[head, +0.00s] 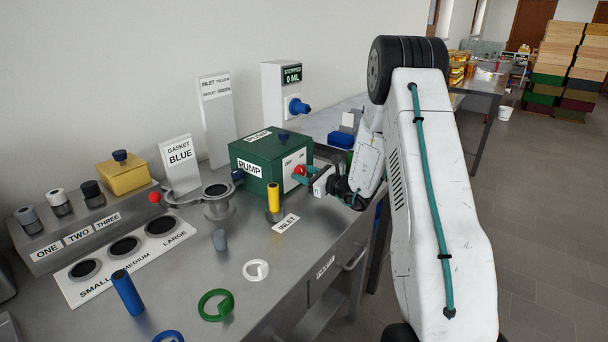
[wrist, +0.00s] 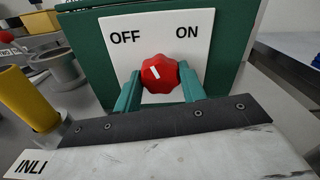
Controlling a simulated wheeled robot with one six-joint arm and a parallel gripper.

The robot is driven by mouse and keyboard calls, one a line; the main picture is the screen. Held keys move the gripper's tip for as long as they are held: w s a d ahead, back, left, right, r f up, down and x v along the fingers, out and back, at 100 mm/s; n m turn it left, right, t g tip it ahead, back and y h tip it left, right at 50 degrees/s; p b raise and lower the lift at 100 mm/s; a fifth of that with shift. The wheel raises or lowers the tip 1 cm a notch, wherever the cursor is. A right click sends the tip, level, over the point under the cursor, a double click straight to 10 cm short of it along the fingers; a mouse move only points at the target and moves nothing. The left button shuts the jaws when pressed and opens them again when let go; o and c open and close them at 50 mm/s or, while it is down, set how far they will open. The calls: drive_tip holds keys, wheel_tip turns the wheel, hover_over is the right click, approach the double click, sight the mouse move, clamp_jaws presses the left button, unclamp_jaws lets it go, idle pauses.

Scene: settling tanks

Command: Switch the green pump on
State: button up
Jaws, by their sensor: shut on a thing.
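The green pump (head: 262,160) is a box with a PUMP label, standing on the steel bench. Its white front plate (wrist: 190,62) reads OFF on the left and ON on the right. A red knob (wrist: 160,74) sits below and between the words, and its white mark points up-left, toward OFF. My gripper (wrist: 162,90) has its teal fingers on both sides of the knob and is shut on it. In the head view the red knob (head: 299,171) shows at the gripper's tip, and my arm covers part of the area to its right.
A yellow cylinder (head: 274,197) stands on the bench left of my gripper, near the INLET label (head: 286,224). A grey flanged pipe (head: 218,203) is left of the pump. A green ring (head: 215,305) and a white ring (head: 256,270) lie near the bench's front edge.

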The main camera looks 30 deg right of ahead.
drive_tip(key=m, duration=0.5)
drive_tip(key=shift+m, duration=0.3)
drive_tip(key=m, duration=0.5)
drive_tip(key=shift+m, duration=0.3)
drive_tip(key=o, duration=1)
drive_tip(key=v, duration=0.8)
